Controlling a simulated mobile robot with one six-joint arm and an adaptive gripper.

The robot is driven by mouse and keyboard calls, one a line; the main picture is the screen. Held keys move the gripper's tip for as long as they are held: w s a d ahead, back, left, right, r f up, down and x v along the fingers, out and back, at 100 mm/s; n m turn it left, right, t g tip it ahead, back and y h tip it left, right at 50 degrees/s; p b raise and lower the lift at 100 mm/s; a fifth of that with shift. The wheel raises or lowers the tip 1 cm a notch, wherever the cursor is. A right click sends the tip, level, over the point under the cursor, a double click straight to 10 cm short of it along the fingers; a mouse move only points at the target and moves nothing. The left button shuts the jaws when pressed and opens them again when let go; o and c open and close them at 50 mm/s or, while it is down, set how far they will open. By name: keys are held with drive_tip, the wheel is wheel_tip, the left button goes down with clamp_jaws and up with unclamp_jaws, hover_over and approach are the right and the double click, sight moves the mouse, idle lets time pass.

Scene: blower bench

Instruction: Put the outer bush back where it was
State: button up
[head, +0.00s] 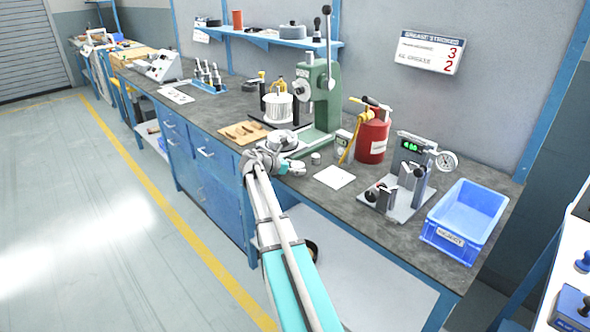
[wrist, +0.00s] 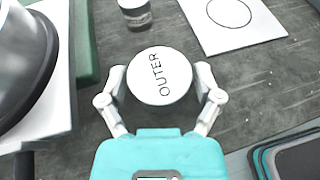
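The outer bush (wrist: 160,76) is a white disc-topped piece marked OUTER, seen from above in the wrist view. My gripper (wrist: 160,80) has a finger against each side of it and looks shut on it. In the head view my gripper (head: 291,167) is over the front part of the bench, left of a white card (head: 334,177); the bush cannot be made out there. In the wrist view the card (wrist: 218,44) lies ahead and to the right and bears a drawn empty circle. How high the bush is above the bench is hard to tell.
A small grey cylinder (head: 315,158) stands near the card. The green press (head: 322,95) and a metal housing (head: 282,140) are close on the left. A red canister (head: 372,137), a gauge stand (head: 405,180) and a blue bin (head: 466,215) stand to the right.

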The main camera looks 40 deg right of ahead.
drive_tip(key=shift+o, duration=0.2)
drive_tip(key=shift+r, duration=0.1)
drive_tip(key=shift+a+r, duration=0.1)
drive_tip(key=shift+a, duration=0.05)
drive_tip(key=p+v, duration=0.4)
drive_tip(key=v, duration=0.7)
drive_tip(key=shift+a+p, duration=0.35)
drive_tip(key=shift+w, duration=0.1)
drive_tip(key=s+a+f+m+t+y, duration=0.1)
drive_tip(key=s+a+f+m+y, duration=0.2)
drive_tip(key=a, duration=0.8)
drive_tip(key=s+a+f+m+y, duration=0.4)
drive_tip(key=s+a+m+y, duration=0.2)
drive_tip(key=s+a, duration=0.3)
drive_tip(key=s+a+f+m+t+y, duration=0.1)
drive_tip(key=s+a+f+m+y, duration=0.3)
drive_tip(key=a, duration=0.9)
drive_tip(key=s+m, duration=0.2)
drive_tip(key=s, duration=0.1)
drive_tip(key=shift+f+m+t, duration=0.25)
drive_tip(key=shift+m+t, duration=0.05)
drive_tip(key=shift+m, duration=0.1)
drive_tip(key=shift+a, duration=0.1)
